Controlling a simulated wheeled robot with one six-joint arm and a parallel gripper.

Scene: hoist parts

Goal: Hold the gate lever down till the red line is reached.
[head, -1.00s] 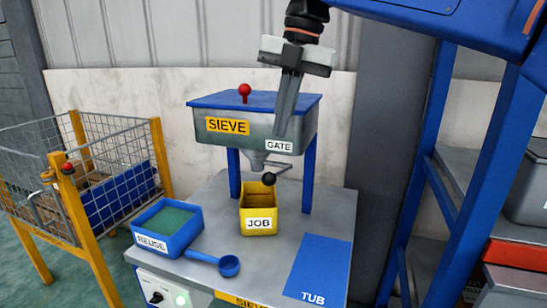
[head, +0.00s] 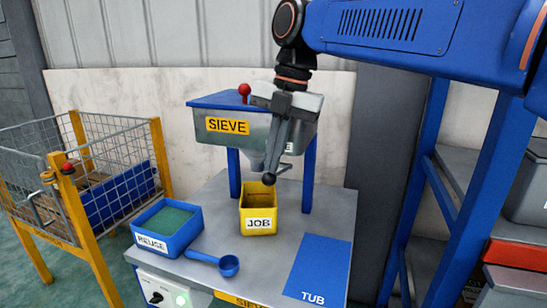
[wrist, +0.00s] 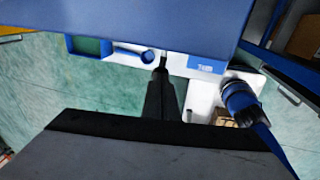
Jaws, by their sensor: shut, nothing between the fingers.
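The grey sieve hopper (head: 222,138) stands on blue legs with a yellow SIEVE label; its GATE label is mostly hidden behind my gripper. The gate lever's black knob (head: 268,179) sits below the hopper's spout, over the yellow JOB box (head: 259,222). My gripper (head: 271,170) is shut and empty, pointing down, its tips at the knob from above. I cannot tell whether they touch. The gripper (wrist: 162,62) also shows in the wrist view, where knob and JOB box are hidden. The JOB box looks brownish inside; I cannot make out a red line.
A blue REUSE tray (head: 147,242) with green contents and a blue scoop (head: 228,265) lie left of the JOB box. A blue TUB mat (head: 318,268) is empty at right. A wire cage cart (head: 60,160) stands left; a blue rack (head: 415,170) stands right.

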